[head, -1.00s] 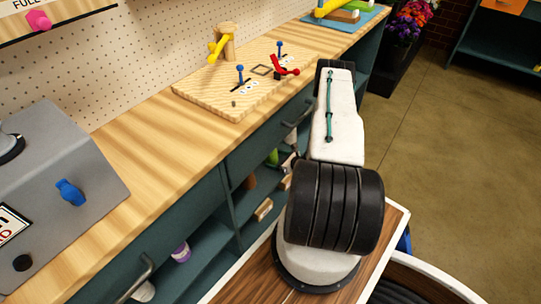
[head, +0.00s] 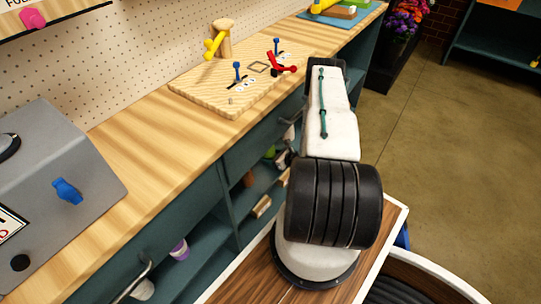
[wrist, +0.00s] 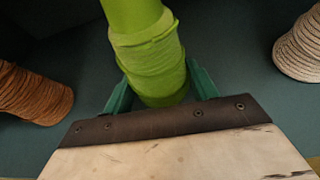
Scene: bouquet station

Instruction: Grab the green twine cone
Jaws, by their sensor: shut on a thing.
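The green twine cone (wrist: 150,50) stands out bright in the wrist view, between the two green fingers of my gripper (wrist: 160,88). The fingers are shut on its wound lower part, one on each side. In the head view a small part of the green cone (head: 269,152) shows in the shelf opening under the counter, beside the end of my arm. The rest of it is hidden there by my arm and the cabinet.
A brown twine cone (wrist: 35,93) is left of my gripper and a pale one (wrist: 299,48) is right. In the head view, a wooden block (head: 261,206) and a purple-and-white item (head: 179,249) sit on lower shelves. The counter edge (head: 215,130) overhangs the shelves.

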